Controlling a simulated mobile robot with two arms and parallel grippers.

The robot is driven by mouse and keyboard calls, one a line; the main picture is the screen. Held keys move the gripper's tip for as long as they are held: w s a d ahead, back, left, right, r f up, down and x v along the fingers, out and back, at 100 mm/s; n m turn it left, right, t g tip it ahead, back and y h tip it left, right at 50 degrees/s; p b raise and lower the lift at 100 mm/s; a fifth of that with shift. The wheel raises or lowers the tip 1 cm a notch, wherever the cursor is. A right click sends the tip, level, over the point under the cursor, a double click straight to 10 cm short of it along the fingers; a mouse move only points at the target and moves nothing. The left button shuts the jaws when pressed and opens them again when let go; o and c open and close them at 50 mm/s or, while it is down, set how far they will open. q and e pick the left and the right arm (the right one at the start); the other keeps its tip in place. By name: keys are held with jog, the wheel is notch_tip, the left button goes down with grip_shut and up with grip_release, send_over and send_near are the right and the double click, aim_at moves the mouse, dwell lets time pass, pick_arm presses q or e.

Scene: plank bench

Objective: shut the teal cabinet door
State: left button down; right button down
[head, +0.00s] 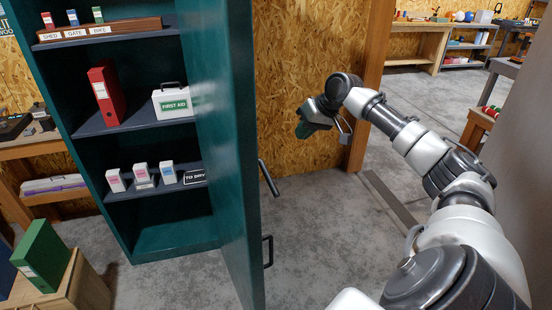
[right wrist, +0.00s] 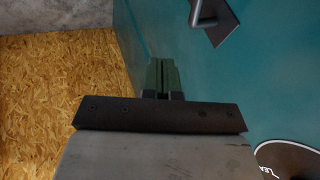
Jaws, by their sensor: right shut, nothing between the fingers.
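The teal cabinet (head: 60,95) stands upright at the left of the head view, its shelves showing. Its teal door (head: 228,130) stands wide open, swung out toward me, with its edge facing the camera. Two dark handles, an upper one (head: 268,178) and a lower one (head: 267,252), stick out from its outer face. My right gripper (head: 303,131) is shut and empty, to the right of the door on its outer side, with a gap showing between them. In the right wrist view the shut fingers (right wrist: 163,76) are beside the teal door face (right wrist: 270,80). My left gripper is not in view.
The shelves hold a red binder (head: 106,92), a first aid box (head: 173,101) and several small boxes. A green binder (head: 41,255) stands on a wooden crate (head: 80,285) at lower left. A wooden post (head: 371,80) rises behind my right arm. Grey floor (head: 320,220) is clear right of the door.

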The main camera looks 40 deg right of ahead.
jog(key=w+a+f+p, duration=0.5)
jog(key=w+a+f, duration=0.1)
jog(key=f, duration=0.1)
jog(key=shift+a+f, duration=0.15)
jog(key=shift+f, duration=0.25)
dwell(0.3)
